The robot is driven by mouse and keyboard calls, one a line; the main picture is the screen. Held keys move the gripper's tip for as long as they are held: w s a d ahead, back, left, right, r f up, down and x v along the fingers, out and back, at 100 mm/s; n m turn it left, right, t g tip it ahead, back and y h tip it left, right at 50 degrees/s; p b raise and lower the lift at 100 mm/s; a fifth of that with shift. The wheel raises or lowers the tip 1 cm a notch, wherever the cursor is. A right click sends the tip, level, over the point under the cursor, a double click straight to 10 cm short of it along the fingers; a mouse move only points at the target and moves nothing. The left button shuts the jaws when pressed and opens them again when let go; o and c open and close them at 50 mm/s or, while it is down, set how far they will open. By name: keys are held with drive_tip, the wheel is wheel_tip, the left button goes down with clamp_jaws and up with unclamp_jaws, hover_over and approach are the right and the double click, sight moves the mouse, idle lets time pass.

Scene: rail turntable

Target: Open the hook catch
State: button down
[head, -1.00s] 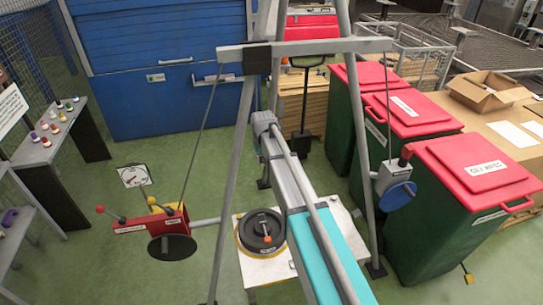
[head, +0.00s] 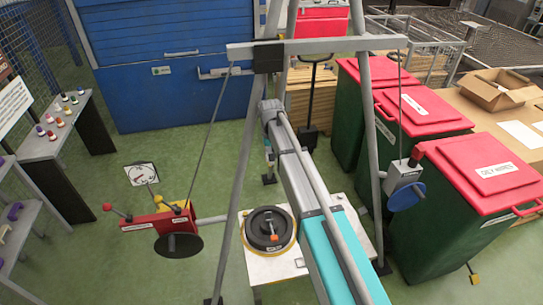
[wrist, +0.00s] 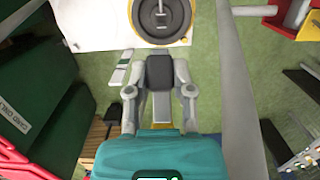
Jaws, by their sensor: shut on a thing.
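My gripper (wrist: 157,72) shows in the wrist view, its two grey fingers drawn in on either side of a dark block with a pale strip below it. I cannot tell what the block belongs to. In the head view my arm hides the gripper. A round black disc (head: 262,222) with a yellow rim lies on a white table and bears a small orange-ended handle (head: 280,234). In the wrist view the yellow-rimmed disc (wrist: 137,22) is at the top, beyond my fingers. I cannot make out the hook catch with certainty.
A grey frame (head: 238,180) with a crossbar (head: 330,46) stands around my arm. A red box (head: 158,222) hangs left, a grey box with a blue disc (head: 406,195) right. Red-lidded green bins (head: 470,235) crowd the right. Green floor (head: 110,270) is free at left.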

idle(0.3)
drive_tip(key=shift+c, duration=2.4)
unclamp_jaws()
drive_tip(key=shift+s, duration=0.1)
drive_tip(key=s+d+f+m+b, duration=0.1)
drive_tip(key=s+d+f+b, duration=0.2)
drive_tip(key=s+d, duration=0.9)
drive_tip(key=s+d+f+m+t+b, duration=0.1)
drive_tip(key=s+d+f+m+b, duration=0.1)
drive_tip(key=s+d, duration=0.9)
drive_tip(key=shift+s+d+f+m+t+b, duration=0.3)
drive_tip(key=shift+s+d+f+b, duration=0.1)
drive_tip(key=shift+d+f+b, duration=0.4)
drive_tip(key=shift+a, duration=0.1)
